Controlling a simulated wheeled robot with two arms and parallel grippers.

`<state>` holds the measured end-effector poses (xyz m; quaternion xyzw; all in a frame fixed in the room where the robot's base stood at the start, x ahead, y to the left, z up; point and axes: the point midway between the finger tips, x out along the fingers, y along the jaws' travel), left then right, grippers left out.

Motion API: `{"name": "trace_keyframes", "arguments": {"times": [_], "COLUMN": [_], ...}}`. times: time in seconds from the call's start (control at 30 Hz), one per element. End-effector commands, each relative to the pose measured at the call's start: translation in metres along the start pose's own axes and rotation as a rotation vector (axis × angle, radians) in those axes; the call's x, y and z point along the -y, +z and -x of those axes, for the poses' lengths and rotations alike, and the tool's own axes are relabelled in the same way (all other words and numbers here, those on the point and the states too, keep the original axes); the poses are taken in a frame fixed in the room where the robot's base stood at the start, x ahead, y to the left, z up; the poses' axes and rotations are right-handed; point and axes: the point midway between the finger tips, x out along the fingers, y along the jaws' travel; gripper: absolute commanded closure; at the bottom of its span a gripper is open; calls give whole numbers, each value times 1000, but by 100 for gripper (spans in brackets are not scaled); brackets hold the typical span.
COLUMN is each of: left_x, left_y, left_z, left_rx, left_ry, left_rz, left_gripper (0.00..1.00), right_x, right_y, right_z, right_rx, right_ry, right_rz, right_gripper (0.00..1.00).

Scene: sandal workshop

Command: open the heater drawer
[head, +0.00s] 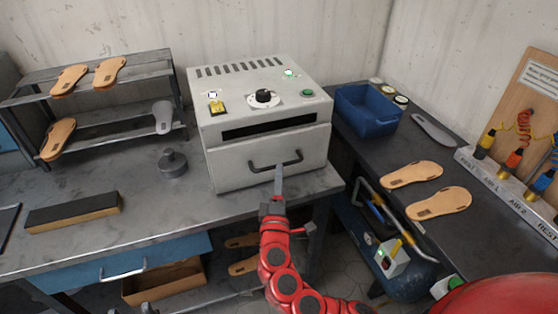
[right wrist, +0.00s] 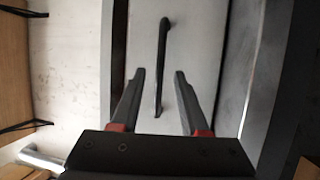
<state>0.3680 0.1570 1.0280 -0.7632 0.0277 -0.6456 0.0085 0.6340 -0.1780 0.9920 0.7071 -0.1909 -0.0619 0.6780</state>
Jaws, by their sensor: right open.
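The heater (head: 250,95) is a light grey box with a black knob on top, standing on the metal bench. Its drawer (head: 230,168) is the lower front panel and looks closed. The black bar handle (head: 275,165) crosses the drawer front. My right gripper (head: 279,172) is at the handle in the head view. In the right wrist view my right gripper (right wrist: 160,75) is open, with the handle (right wrist: 162,65) between its two fingers and apart from both. How deep the fingers reach past the handle I cannot tell. My left gripper is not in view.
A blue bin (head: 365,112) and sandal soles (head: 412,173) are on the dark bench at right. A shelf rack (head: 90,85) with soles stands at left. A grey weight (head: 172,163) and a black-topped block (head: 75,212) sit on the heater's bench (head: 150,225).

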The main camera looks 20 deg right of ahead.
Motion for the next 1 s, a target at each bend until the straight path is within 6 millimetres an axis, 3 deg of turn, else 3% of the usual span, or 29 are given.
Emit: {"name": "trace_keyframes", "arguments": {"times": [0.1,0.3,0.63,0.67,0.9,1.0], "left_x": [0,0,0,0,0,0], "left_y": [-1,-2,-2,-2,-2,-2], "left_z": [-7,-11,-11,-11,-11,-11], "left_rx": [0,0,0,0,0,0], "left_ry": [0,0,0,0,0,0], "left_rz": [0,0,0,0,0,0], "left_gripper": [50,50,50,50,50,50], "right_x": [-2,-1,0,0,0,0], "right_y": [1,-1,-1,-1,-1,-1], "right_z": [-22,-41,-45,-45,-44,-44], "right_rx": [4,-1,-2,-2,-2,-3], "right_ry": [-1,1,0,-1,-1,-1], "right_rz": [1,-1,0,0,0,0], "right_gripper": [55,55,55,57,100,100]}}
